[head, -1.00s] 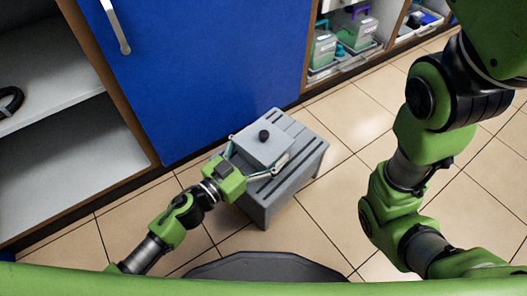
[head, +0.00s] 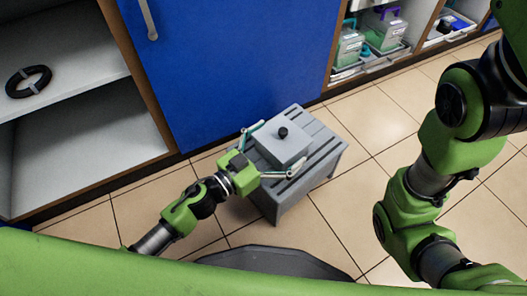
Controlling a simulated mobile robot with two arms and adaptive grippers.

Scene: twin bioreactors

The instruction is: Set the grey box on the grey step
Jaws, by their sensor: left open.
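The grey box (head: 285,149), a flat light-grey block with a black knob on its lid, sits on the slatted top of the grey step (head: 326,150) in the head view. It looks level, towards the left part of the top. My left gripper (head: 279,146) is open, with one finger beyond the box's far left side and the other along its near side. I cannot tell whether either finger touches the box. The box's lower left side is partly hidden by the gripper. My right arm shows at the right, but its gripper is out of view.
A blue cabinet door (head: 235,60) stands behind the step. Open shelves at the left hold a black ring (head: 28,81). Shelves at the upper right hold bottles in trays (head: 385,50). Tiled floor (head: 345,200) is clear right of the step.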

